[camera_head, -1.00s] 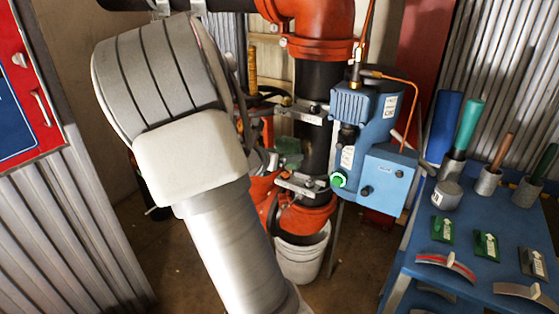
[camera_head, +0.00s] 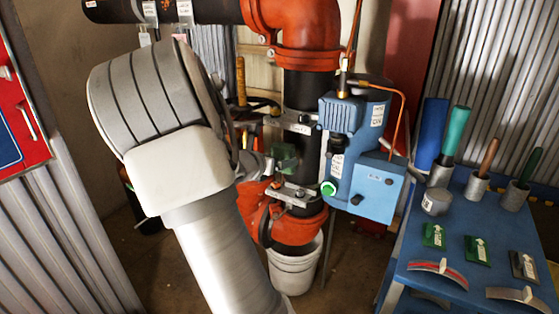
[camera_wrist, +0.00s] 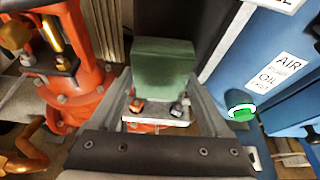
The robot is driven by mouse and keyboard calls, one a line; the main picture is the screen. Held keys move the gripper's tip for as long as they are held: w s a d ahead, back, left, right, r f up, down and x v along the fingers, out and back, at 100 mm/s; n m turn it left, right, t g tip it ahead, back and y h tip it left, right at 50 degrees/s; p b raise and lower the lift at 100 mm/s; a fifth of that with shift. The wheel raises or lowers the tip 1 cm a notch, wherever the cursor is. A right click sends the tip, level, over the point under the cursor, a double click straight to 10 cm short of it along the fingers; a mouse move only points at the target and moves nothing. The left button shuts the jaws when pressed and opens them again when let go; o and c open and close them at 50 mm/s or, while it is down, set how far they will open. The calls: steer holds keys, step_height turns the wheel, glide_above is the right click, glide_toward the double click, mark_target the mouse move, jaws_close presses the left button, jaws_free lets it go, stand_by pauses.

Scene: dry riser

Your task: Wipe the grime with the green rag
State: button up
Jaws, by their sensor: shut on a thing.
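The green rag (camera_wrist: 164,68) shows as a folded block between the two grey fingers of my gripper (camera_wrist: 162,88) in the wrist view. My gripper is shut on it. In the head view the rag (camera_head: 284,157) is a small dark green patch in front of the black vertical pipe (camera_head: 310,168), between two metal clamps. I cannot tell whether the rag touches the pipe. I cannot make out the grime in either view; the rag and gripper cover part of the pipe. My arm hides much of the left-hand side.
A blue pump unit (camera_head: 358,150) with a green button is close to the right of the pipe. Orange fittings (camera_head: 300,60) are above and below. A white bucket (camera_head: 296,268) stands under the pipe. A blue cart (camera_head: 455,205) with brushes, cards and tools is at right.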

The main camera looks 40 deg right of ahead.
steer(key=shift+w+d, duration=0.25)
steer(key=shift+d, duration=0.7)
